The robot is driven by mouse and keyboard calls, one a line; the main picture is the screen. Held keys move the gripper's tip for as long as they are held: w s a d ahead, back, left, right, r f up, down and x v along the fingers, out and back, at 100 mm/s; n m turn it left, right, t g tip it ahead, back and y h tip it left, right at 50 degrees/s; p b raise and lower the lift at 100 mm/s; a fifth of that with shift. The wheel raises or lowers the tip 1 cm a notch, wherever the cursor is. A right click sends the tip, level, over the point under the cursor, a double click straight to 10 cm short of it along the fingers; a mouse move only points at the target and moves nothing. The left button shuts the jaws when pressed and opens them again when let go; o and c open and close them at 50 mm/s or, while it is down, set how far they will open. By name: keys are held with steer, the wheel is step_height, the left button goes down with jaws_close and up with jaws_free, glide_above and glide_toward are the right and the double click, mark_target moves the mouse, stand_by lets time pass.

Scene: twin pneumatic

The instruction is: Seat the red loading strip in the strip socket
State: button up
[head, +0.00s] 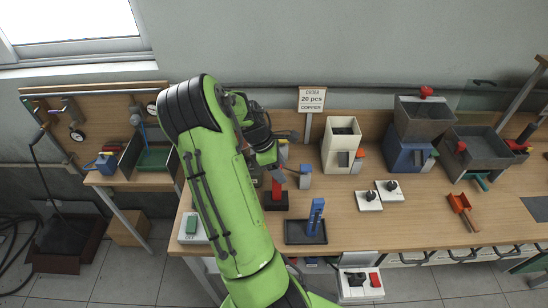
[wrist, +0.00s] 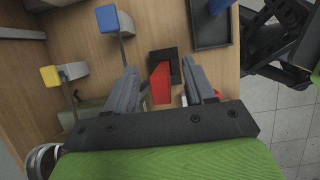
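The red loading strip (head: 277,188) stands upright at a dark block (head: 275,204) on the bench, which looks like the strip socket. In the wrist view the strip (wrist: 161,84) rises toward the camera from the black block (wrist: 171,54). I cannot tell how deep the strip sits. My gripper (wrist: 163,82) is open, with one finger on each side of the strip and a visible gap on both sides. In the head view my gripper (head: 270,160) is above and behind the strip, partly hidden by my arm.
A black tray (head: 296,240) with an upright blue piece (head: 317,213) stands to the right. A blue-tipped post (wrist: 107,18) and a yellow-tipped post (wrist: 50,76) stand left of the fingers. A white hopper (head: 341,135) is behind right.

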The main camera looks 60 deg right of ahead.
steer(key=p+v, duration=0.2)
steer(key=v, duration=1.3)
steer(key=shift+f, duration=0.1)
